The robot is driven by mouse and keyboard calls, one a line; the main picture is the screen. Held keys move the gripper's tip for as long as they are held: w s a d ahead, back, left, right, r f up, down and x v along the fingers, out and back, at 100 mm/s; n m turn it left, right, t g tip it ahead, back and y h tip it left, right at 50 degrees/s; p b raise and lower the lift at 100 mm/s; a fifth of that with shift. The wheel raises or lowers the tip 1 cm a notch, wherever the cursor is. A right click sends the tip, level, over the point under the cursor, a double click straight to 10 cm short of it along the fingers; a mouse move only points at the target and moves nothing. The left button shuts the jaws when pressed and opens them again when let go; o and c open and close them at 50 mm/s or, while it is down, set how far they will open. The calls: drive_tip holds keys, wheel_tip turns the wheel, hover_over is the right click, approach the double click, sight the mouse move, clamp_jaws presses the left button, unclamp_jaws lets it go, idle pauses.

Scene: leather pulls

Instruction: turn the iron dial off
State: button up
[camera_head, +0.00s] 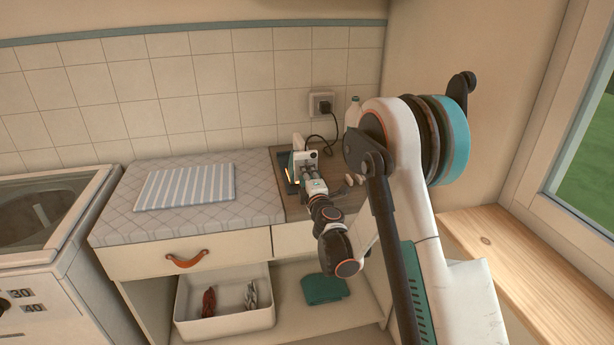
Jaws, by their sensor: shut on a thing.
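The iron (300,156) is small and white in this view. It stands upright on the wooden counter to the right of the quilted ironing pad, with a dark cord behind it. My gripper (309,173) reaches it from the front right and is shut at its near side, on what seems to be the iron dial. The dial itself is hidden by the gripper, so its setting cannot be read.
The quilted pad (255,206) holds a folded striped cloth (185,187). The cord runs to a wall socket (321,104). A white bottle (353,113) stands behind my arm. Below are a drawer with a leather pull (187,259), a white bin (224,322) and a teal cloth (325,289).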

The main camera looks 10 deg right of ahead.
idle(0.4)
drive_tip(key=o, duration=1.1)
drive_tip(key=s, duration=0.7)
drive_tip(key=shift+s, duration=0.3)
